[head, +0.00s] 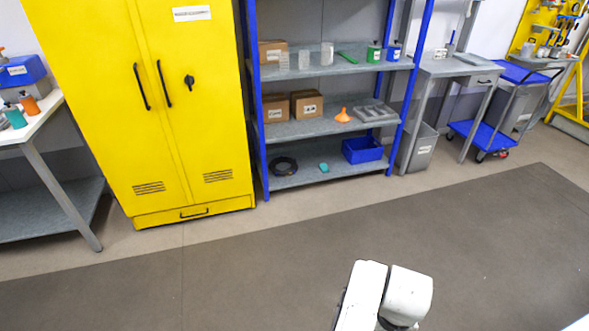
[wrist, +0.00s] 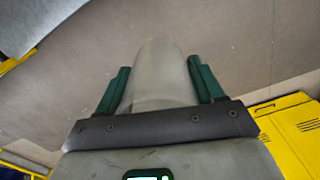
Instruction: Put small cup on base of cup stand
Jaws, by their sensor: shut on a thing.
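In the wrist view my gripper (wrist: 160,80) is shut on a pale grey, slightly see-through cup (wrist: 158,72). Its two green fingers press the cup from either side. The cup's far end points away from my palm, with grey floor behind it. The head view shows only part of my white arm at the bottom, not the gripper or the held cup. I cannot make out a cup stand in either view.
A blue-and-grey shelf (head: 345,126) stands at the back, with two clear containers (head: 327,54) among boxes on its top level. A yellow cabinet (head: 160,100) stands left of it. A white-topped bench (head: 40,122) is far left, a blue trolley (head: 490,138) right. The dark floor is clear.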

